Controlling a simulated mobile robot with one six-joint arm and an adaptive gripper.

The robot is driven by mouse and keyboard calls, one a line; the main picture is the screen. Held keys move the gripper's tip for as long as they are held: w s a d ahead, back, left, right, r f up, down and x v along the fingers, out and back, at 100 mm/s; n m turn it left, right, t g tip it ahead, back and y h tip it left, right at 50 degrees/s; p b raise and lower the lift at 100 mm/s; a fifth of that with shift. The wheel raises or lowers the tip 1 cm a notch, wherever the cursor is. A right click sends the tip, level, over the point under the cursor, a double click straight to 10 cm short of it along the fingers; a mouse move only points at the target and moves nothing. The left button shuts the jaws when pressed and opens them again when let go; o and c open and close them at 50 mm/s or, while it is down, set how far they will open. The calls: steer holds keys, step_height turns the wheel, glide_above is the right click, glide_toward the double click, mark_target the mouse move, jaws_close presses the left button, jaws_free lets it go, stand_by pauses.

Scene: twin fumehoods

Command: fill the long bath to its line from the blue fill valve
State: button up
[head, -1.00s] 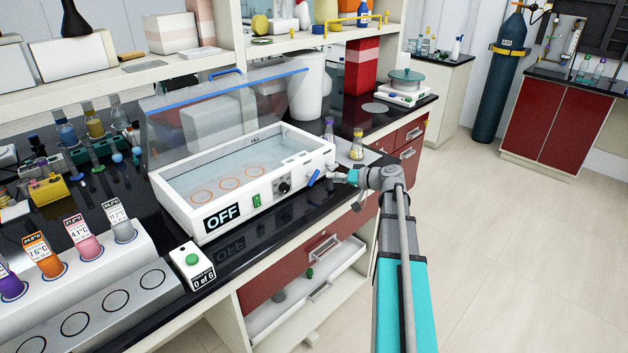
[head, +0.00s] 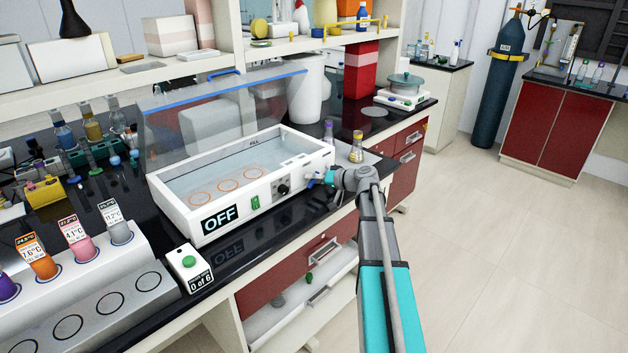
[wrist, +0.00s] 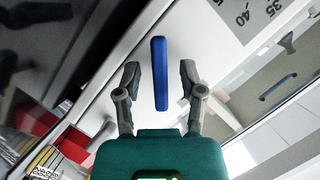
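The long bath (head: 205,227) is a white box on the black bench in the head view, its clear lid raised. Pale liquid (head: 215,183) lies inside over orange rings, and a small "FILL" mark (head: 254,142) shows on the inner back wall. Its front display (head: 222,219) reads OFF. The blue fill valve handle (wrist: 160,73) stands nearly upright in the wrist view; in the head view it is mostly hidden near my gripper (head: 325,180). My gripper is open, one finger on each side of the handle, with visible gaps between.
A green rocker switch (head: 255,202) and black knob (head: 282,188) sit on the bath's front. Two flasks, one yellow (head: 356,147), stand just behind my gripper. A green-button box (head: 190,263) and a rack of coloured tubes (head: 80,285) are at left. An open drawer (head: 325,290) juts out below.

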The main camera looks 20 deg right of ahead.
jaws_close()
steer(key=shift+f, duration=0.1)
stand_by(0.3)
steer(key=m+y+b, duration=0.2)
steer(key=m+b, duration=0.1)
steer(key=shift+f, duration=0.2)
steer(key=shift+r+m+t+y+b, duration=0.1)
steer(key=shift+m+t+y+b, duration=0.4)
steer(key=shift+m, duration=0.6)
steer(key=shift+m+t+y+b, duration=0.1)
steer(key=shift+m+y+b, duration=0.2)
steer(key=shift+m+b, duration=0.6)
jaws_free()
steer(key=shift+m, duration=0.3)
steer(key=shift+d, duration=0.1)
